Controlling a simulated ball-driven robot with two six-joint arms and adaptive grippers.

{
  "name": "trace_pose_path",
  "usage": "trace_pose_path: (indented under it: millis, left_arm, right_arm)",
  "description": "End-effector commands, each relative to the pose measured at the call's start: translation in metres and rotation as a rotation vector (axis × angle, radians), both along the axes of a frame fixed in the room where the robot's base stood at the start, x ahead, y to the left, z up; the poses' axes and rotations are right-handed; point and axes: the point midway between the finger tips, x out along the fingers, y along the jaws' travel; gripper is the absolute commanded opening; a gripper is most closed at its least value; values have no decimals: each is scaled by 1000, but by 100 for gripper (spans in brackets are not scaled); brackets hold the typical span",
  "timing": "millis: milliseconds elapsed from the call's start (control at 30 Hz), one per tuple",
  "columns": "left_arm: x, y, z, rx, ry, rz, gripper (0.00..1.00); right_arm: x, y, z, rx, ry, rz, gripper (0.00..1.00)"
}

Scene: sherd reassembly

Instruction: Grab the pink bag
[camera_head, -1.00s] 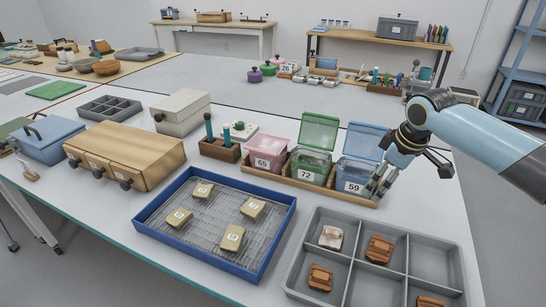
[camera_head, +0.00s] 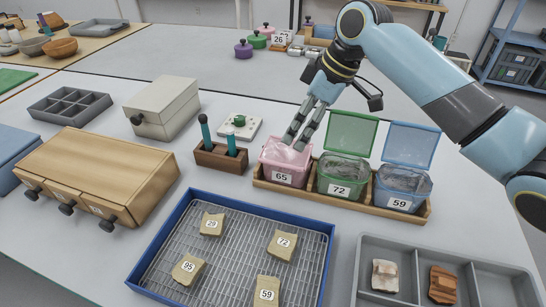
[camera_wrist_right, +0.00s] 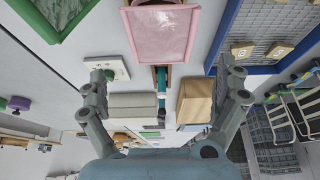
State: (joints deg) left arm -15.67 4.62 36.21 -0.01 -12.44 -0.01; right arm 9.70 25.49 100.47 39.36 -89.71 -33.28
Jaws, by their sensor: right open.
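A pink box (camera_head: 283,177) labelled 65 stands at the left end of a wooden tray (camera_head: 341,202). Pale pink, glossy material (camera_head: 286,153) fills its top; I cannot tell whether this is a bag. It also shows at the top of the right wrist view (camera_wrist_right: 162,36). My right gripper (camera_head: 297,138) is open, with its fingers pointing down at the back of the pink box's top. In the wrist view its fingers (camera_wrist_right: 164,84) are wide apart with nothing between them gripped. My left gripper is not in view.
An open-lidded green box (camera_head: 338,189) labelled 72 and blue box (camera_head: 398,202) labelled 59 stand right of the pink box. A wooden holder (camera_head: 221,160) with teal-handled tools stands close left. In front lie a blue-rimmed tray (camera_head: 190,205) and a grey divided tray (camera_head: 377,245).

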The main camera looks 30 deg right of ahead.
Motion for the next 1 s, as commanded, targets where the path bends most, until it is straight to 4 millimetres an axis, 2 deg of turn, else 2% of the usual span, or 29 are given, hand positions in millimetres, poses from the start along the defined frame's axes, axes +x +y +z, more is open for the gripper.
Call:
trace_pose_path:
  millis: [200, 367, 467, 600, 733, 1000]
  left_arm:
    - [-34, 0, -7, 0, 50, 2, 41]
    - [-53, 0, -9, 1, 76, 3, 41]
    - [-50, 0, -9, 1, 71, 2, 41]
    - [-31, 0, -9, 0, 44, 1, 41]
    - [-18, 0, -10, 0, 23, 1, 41]
    - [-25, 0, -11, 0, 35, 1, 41]
  right_arm:
    - [9, 10, -35, 3, 4, -1, 100]
    - [14, 13, -48, 2, 1, 0, 100]
    - [15, 14, -58, 2, 3, -1, 100]
    - [17, 18, -81, 2, 5, -1, 100]
    - [22, 22, -96, 2, 3, -1, 100]
    - [24, 23, -99, -1, 1, 0, 100]
